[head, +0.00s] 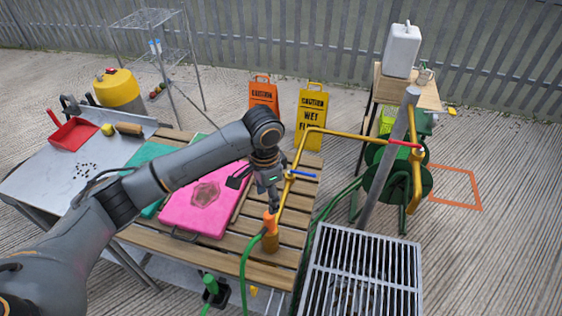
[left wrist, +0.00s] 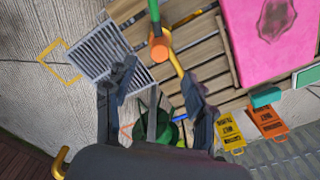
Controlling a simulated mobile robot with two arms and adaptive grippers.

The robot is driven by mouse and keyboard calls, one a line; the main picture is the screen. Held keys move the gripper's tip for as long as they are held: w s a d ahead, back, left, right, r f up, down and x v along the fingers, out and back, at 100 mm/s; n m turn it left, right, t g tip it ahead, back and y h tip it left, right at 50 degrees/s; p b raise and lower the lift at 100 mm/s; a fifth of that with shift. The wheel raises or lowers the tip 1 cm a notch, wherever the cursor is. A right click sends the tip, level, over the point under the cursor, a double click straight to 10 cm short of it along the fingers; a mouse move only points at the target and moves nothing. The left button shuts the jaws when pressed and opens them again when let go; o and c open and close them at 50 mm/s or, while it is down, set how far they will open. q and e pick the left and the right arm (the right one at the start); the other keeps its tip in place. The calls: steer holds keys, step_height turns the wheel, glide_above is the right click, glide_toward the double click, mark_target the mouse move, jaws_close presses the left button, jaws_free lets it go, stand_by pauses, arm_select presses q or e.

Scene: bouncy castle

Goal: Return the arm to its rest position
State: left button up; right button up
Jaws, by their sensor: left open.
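My left arm (head: 170,170) comes in from the left and reaches over the wooden slatted table. My left gripper (head: 271,198) points down just above the orange hose connector (head: 270,222), beside the yellow pipe with a blue handle (head: 300,174). In the left wrist view the gripper (left wrist: 157,82) has its two fingers spread apart with nothing clearly held, and the orange connector (left wrist: 160,46) lies beyond them. Whether a finger touches the pipe or connector is hard to tell. A green hose (head: 243,270) runs down from the connector. My right gripper is not in view.
A pink board (head: 207,205) lies on the wooden table (head: 170,246) under my forearm. A metal grate (head: 362,275), a grey post (head: 388,160) and a green hose reel (head: 385,165) stand to the right. Yellow (head: 311,115) and orange (head: 263,92) caution signs stand behind.

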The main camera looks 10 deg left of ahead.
arm_select(q)
steer(key=s+d+f+n+t+h, duration=0.1)
steer(key=s+d+f+h, duration=0.1)
steer(key=s+d+f, duration=0.3)
steer(key=s+d+f+t+h, duration=0.1)
steer(key=s+d, duration=0.2)
steer(key=s, duration=0.4)
steer(key=s+a+f+n+t+y, duration=0.1)
steer(key=s+a+n+t+y, duration=0.15)
steer(key=s+a+n, duration=0.75)
steer(key=s+a+f+m+g+b, duration=0.1)
steer(key=s+a+f+m+b, duration=0.15)
steer(key=f, duration=1.35)
steer(key=s+a+f+m+g+b, duration=0.1)
steer(key=s+f+b, duration=0.15)
steer(key=f, duration=1.35)
steer(key=s+a+f+g+b, duration=0.1)
steer(key=s+a+f+b, duration=0.1)
steer(key=s+f, duration=1.4)
step_height(320, 180, down, 2)
steer(key=shift+s+a+f+b, duration=0.2)
steer(key=shift+a+b, duration=0.15)
steer(key=shift+a, duration=0.15)
steer(key=shift+w+g+y, duration=0.1)
steer(key=shift+g+y, duration=0.15)
